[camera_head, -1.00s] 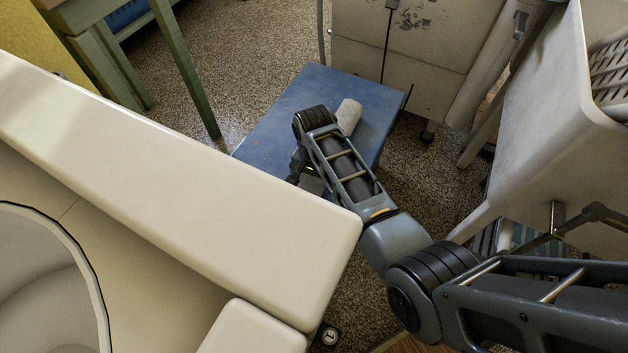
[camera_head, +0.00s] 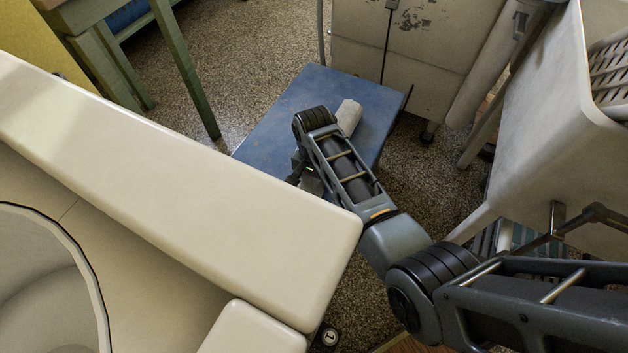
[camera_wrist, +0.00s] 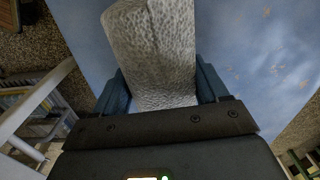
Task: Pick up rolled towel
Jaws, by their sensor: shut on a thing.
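The rolled towel (camera_wrist: 155,50) is a pale grey, textured roll. In the wrist view it lies between the two blue fingers of my gripper (camera_wrist: 160,88), which is shut on it. In the head view the end of the towel (camera_head: 349,116) shows over the blue surface (camera_head: 300,95), beyond my arm. The gripper is mostly hidden there behind my arm and the cream panel. I cannot tell whether the towel still touches the blue surface.
A cream washer top (camera_head: 180,190) fills the left foreground. A scuffed pale cabinet (camera_head: 400,60) stands behind the blue surface. A pale tub (camera_head: 545,120) stands at right. A green-legged table (camera_head: 185,70) is at upper left. Speckled floor (camera_head: 250,45) is open behind.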

